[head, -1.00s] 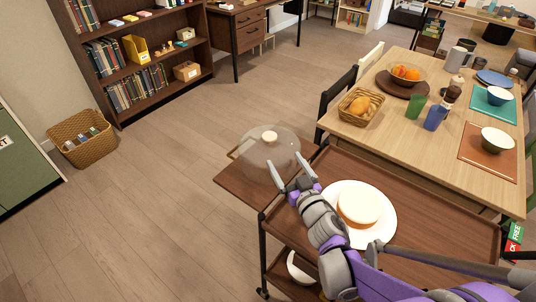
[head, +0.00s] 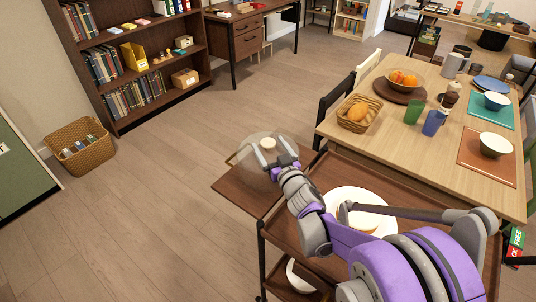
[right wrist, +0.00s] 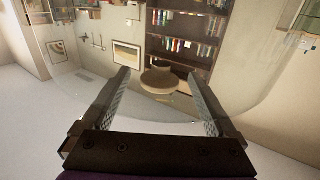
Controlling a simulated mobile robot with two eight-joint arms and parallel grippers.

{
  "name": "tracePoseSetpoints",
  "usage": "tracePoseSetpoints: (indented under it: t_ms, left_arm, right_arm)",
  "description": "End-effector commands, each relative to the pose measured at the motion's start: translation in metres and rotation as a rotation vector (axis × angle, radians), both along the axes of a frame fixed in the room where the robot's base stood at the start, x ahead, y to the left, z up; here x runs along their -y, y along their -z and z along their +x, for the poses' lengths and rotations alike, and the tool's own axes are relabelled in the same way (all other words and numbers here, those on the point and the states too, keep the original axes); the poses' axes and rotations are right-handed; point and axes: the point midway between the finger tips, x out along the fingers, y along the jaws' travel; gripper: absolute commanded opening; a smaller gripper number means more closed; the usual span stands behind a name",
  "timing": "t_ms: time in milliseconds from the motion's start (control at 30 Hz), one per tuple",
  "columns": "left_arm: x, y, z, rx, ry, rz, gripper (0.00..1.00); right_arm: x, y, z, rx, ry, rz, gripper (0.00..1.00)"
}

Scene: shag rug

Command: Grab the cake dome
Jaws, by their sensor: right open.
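The clear cake dome (head: 247,168) with its pale knob (head: 268,143) stands on the left leaf of the brown cart (head: 322,177). My right gripper (head: 282,152) is open at the dome's top, with its fingertips close to the knob. In the right wrist view the knob (right wrist: 160,80) shows between the two open fingers (right wrist: 157,76), with gaps on both sides. The dome's clear wall is faint there. The cake on its white plate (head: 375,199) is on the cart, partly hidden behind my right arm. My left gripper is not in view.
The dining table (head: 400,143) stands right behind the cart, with a bread basket (head: 358,114), fruit bowl (head: 403,80), cups and place mats. A wicker basket (head: 80,150) and bookshelf (head: 130,70) are at left. Open floor lies left of the cart.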

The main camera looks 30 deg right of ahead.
Motion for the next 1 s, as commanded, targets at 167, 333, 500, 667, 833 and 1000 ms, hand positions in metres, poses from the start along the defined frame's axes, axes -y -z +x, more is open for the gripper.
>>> tracePoseSetpoints:
  t_ms: [167,333,500,667,833,1000]
  left_arm:
    - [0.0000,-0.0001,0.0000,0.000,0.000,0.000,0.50]
    - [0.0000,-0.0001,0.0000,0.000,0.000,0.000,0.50]
    - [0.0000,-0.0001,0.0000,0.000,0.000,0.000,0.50]
    - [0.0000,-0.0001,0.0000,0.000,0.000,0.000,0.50]
    - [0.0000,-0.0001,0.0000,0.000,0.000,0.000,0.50]
    - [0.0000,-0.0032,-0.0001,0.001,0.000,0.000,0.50]
  right_arm:
    - [0.0000,-0.0001,-0.0006,0.000,0.000,0.000,0.79]
    - [0.0000,-0.0001,-0.0007,0.000,0.000,0.000,0.48]
    - [0.0000,-0.0001,-0.0008,0.000,0.000,0.000,0.17]
    - [0.0000,-0.0001,-0.0008,0.000,0.000,0.000,0.00]
    - [-0.0001,-0.0003,-0.0008,0.000,0.000,0.000,0.00]
    - [0.0000,-0.0084,-0.0009,0.001,0.000,0.000,0.00]
